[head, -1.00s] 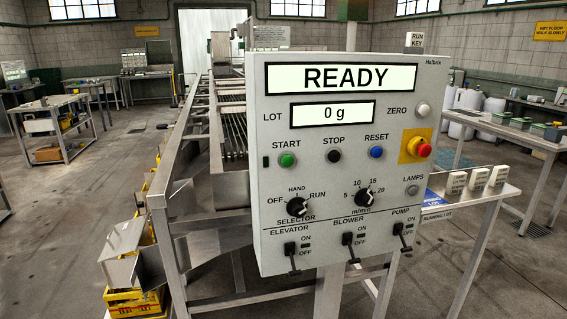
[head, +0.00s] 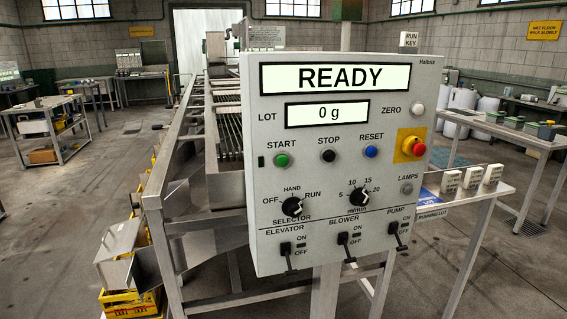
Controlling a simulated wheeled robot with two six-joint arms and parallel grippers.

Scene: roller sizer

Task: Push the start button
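The green start button (head: 281,160) is on the left of the grey control panel (head: 400,230), under the word START. The black stop button (head: 328,156) and the blue reset button (head: 371,152) sit to its right. The selector knob (head: 292,207) appears turned toward RUN. The elevator, blower and pump switches along the bottom have their levers down, toward OFF. Neither of my grippers is in view.
A red emergency stop (head: 418,149) on a yellow plate is at the panel's right. The metal sizer frame (head: 165,240) runs back behind the panel, with yellow crates (head: 132,303) at lower left. A side table (head: 470,205) stands right. Open floor lies left.

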